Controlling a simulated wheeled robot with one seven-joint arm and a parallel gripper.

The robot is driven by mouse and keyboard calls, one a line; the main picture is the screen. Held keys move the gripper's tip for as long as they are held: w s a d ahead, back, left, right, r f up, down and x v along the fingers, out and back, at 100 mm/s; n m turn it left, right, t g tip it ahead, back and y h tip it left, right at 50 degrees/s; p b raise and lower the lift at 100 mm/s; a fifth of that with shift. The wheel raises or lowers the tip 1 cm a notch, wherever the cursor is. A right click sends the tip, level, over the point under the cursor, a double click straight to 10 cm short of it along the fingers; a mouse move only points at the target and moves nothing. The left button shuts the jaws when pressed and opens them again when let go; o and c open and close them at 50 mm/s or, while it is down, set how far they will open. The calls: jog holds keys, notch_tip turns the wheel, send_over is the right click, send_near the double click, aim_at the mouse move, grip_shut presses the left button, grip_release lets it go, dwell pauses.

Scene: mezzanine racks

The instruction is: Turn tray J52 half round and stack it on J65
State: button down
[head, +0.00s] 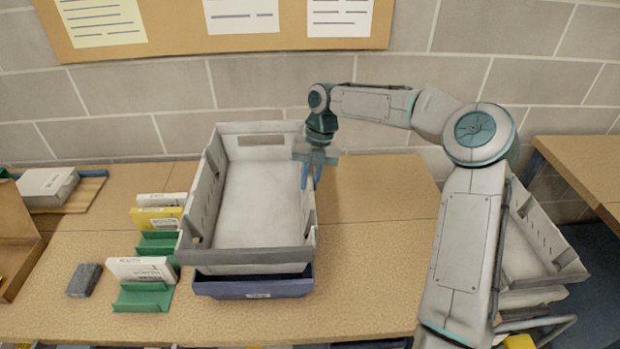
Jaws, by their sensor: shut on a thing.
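A grey tray (250,256) sits on top of a blue tray (252,287) on the wooden bench. The grey tray is empty, and the blue one shows only as a front strip with a small pale label below the grey one. I cannot read a label as J52 or J65. My gripper (312,180) is shut on the right wall of the grey tray, toward its far end. The grey tray looks about level; whether it is fully seated on the blue tray I cannot tell.
White and yellow boxes (143,269) in green holders (142,298) and a dark grey block (84,280) lie left of the trays. Another grey tray (540,240) stands low at the right, partly behind my arm. Bench right of the trays is clear; a brick wall stands behind.

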jog(key=shift+f, duration=0.2)
jog(key=c, duration=1.7)
grip_release()
jog(key=shift+f, duration=0.1)
jog(key=p+v, duration=0.7)
jog(key=v, duration=0.4)
jog(key=shift+p, duration=0.3)
jog(key=shift+s, duration=0.1)
